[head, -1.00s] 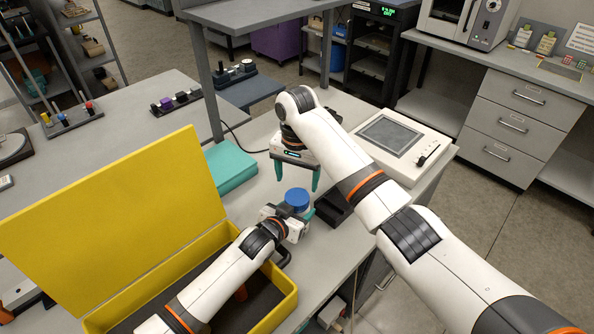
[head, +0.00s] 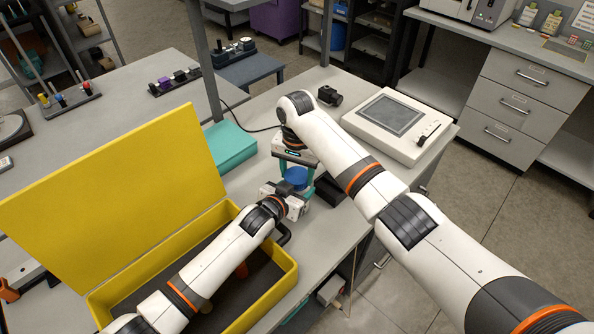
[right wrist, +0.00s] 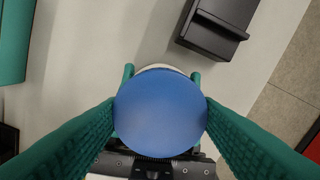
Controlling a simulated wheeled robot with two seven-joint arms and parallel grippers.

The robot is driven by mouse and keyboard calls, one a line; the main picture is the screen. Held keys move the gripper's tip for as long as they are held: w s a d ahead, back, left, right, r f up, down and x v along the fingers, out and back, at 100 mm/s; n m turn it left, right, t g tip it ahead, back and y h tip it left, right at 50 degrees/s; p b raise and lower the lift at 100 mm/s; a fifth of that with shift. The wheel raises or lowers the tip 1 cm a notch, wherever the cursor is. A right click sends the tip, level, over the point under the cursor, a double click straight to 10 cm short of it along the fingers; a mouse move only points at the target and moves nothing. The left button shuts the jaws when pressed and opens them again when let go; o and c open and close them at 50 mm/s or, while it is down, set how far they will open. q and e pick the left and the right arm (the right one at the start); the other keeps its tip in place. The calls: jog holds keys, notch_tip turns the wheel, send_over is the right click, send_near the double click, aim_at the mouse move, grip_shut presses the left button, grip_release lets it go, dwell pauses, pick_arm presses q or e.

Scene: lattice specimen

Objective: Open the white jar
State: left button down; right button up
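The white jar with its blue lid (head: 296,177) stands upright on the grey table. In the right wrist view the round blue lid (right wrist: 160,113) fills the middle, and only a thin rim of the white jar (right wrist: 158,67) shows behind it. My left gripper (head: 294,202) comes in low from the left and is shut on the jar body; its teal fingertips show on both sides of the jar. My right gripper (head: 297,186) points down from above, its teal fingers against opposite edges of the lid with no visible gap. Most of the jar body is hidden.
An open yellow case (head: 250,310) lies under my left arm, its lid upright behind. A teal box (head: 230,146) is behind the jar. A black holder (right wrist: 212,28) stands close beside the jar. A white device with a screen (head: 400,125) sits at the table's right.

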jog(key=shift+c, duration=0.5)
jog(key=n, duration=0.6)
jog(key=shift+n, duration=0.4)
jog(key=o, duration=1.1)
